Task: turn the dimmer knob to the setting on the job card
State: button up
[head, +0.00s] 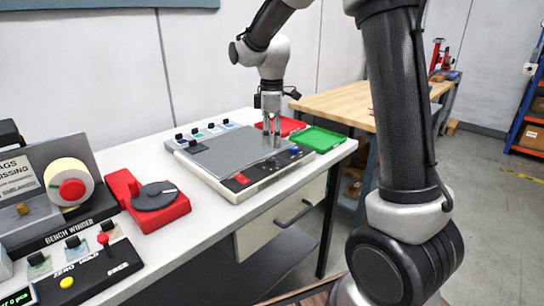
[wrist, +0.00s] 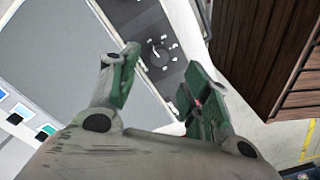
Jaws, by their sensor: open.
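My gripper (head: 271,142) points down over the front right part of a flat grey-topped unit (head: 222,151) on the bench. In the wrist view my gripper (wrist: 160,68) is open, its green-padded fingers apart with nothing between them. A small dark round knob (wrist: 158,52) with white marks around it sits on the unit's dark front strip, just beyond the fingertips in that picture. The fingers look apart from it. It looks like the dimmer knob; its exact setting is too small to read. In the head view I cannot pick out this knob clearly. I cannot identify a job card.
The unit's strip also holds a red switch (head: 241,178) and a blue button (head: 295,150). A red device with a dark disc (head: 155,195) and a bench winder (head: 68,185) stand left.

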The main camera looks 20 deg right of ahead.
aim_at(272, 159)
notch_tip(272, 159, down, 7)
jog(key=shift+r, duration=0.1)
jog(key=shift+c, duration=0.2)
jog(key=c, duration=1)
